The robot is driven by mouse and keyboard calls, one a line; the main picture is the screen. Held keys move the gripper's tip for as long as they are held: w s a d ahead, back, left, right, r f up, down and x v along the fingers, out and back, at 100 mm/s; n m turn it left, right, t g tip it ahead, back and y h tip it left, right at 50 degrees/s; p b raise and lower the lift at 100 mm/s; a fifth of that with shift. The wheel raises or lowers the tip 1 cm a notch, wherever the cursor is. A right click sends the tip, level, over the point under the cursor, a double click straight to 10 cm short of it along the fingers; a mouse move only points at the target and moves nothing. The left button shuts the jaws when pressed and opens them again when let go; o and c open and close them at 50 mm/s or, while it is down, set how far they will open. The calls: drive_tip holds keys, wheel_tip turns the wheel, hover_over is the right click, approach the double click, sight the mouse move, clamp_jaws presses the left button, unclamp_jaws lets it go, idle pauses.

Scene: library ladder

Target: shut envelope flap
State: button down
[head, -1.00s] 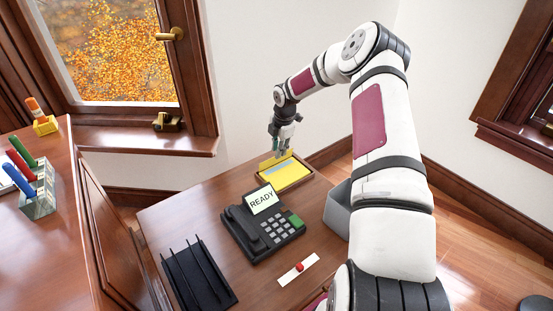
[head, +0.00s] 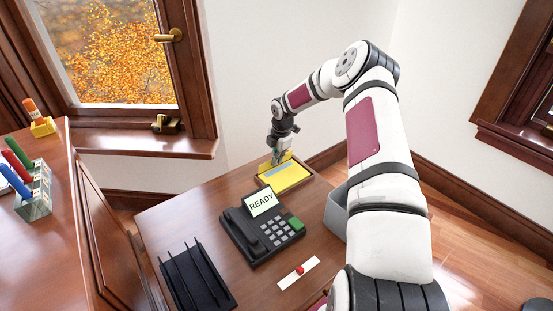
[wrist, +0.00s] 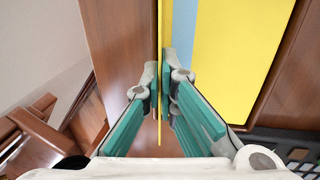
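The yellow envelope (head: 290,181) lies in a brown wooden tray (head: 313,177) at the far end of the desk, with a pale blue strip across it. It also shows in the wrist view (wrist: 240,50), with the blue strip (wrist: 205,60) beside the fold. Its yellow flap (wrist: 164,22) stands up, nearly edge-on in the wrist view. My gripper (wrist: 163,85) points down over the flap edge of the envelope. One finger is on each side of the flap, tips close together, and it appears shut on it. The gripper partly hides the flap in the head view.
A black phone (head: 262,228) reading READY stands nearer on the desk. A black rack (head: 198,280), a white strip with a red knob (head: 299,269) and a grey bin (head: 336,212) are around it. The window wall is behind the tray.

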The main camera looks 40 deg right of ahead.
sight(281, 171)
drive_tip(key=shift+s, duration=0.1)
drive_tip(key=shift+s+f+t+p, duration=0.1)
drive_tip(key=shift+s+t+p, duration=0.35)
drive_tip(key=shift+t, duration=0.85)
drive_tip(key=shift+s+f+t+b, duration=0.3)
drive_tip(key=shift+t+b, duration=0.1)
drive_tip(key=shift+t, duration=0.4)
drive_tip(key=t+b, duration=0.1)
drive_tip(key=b, duration=0.1)
drive_tip(key=s+f+t+b, duration=0.1)
drive_tip(key=t+b, duration=0.1)
drive_tip(key=shift+b, duration=0.3)
drive_tip(key=shift+t+b, duration=0.6)
drive_tip(key=shift+b, duration=0.45)
drive_tip(key=shift+s+b, duration=0.15)
drive_tip(key=shift+b, duration=0.25)
drive_tip(key=c, duration=1.9)
unclamp_jaws()
